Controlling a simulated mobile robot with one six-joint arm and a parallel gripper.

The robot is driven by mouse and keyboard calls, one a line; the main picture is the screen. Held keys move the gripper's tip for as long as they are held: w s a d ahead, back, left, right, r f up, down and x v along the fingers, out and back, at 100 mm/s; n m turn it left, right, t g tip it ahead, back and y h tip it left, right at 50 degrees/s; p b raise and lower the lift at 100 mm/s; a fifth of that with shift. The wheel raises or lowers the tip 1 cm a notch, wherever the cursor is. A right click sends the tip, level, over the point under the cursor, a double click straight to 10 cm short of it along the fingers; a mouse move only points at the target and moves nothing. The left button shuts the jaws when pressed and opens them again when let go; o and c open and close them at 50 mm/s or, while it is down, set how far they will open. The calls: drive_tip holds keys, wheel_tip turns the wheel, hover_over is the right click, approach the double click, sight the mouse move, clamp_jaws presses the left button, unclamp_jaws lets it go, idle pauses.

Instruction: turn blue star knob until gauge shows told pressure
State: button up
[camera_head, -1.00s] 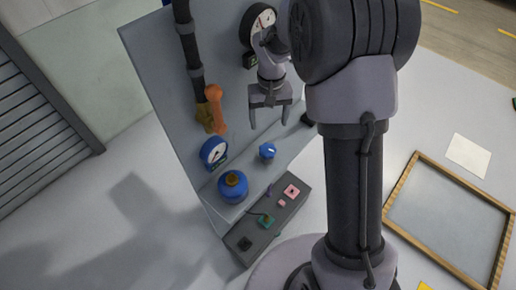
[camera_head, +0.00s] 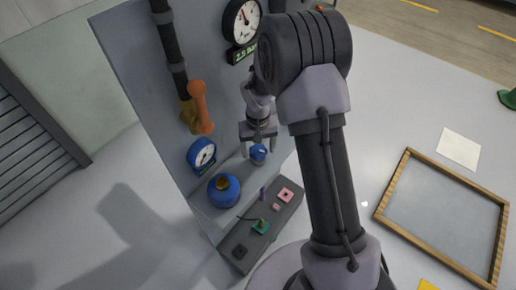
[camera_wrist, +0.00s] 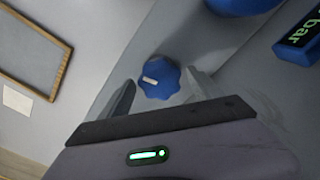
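The blue star knob (camera_wrist: 158,78) sits low on the grey panel, with a white mark on its face; it also shows in the head view (camera_head: 258,153). My gripper (camera_wrist: 158,92) is open, with one finger on each side of the knob in the wrist view; whether the fingers touch it I cannot tell. In the head view my gripper (camera_head: 259,141) is at the knob. A white-faced gauge (camera_head: 243,21) with a green display (camera_head: 241,53) reading about 2.5 bar hangs high on the panel. A smaller blue gauge (camera_head: 202,153) is at lower left.
An orange lever (camera_head: 201,106) on a dark pipe and a blue round vessel (camera_head: 223,189) are left of the knob. A wood-framed tray (camera_head: 399,182) is on the floor at right.

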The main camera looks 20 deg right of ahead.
drive_tip(key=c, duration=1.3)
drive_tip(key=shift+f+m+b, duration=0.15)
drive_tip(key=shift+m+b, duration=0.35)
drive_tip(key=shift+m, duration=1)
drive_tip(key=o, duration=1.4)
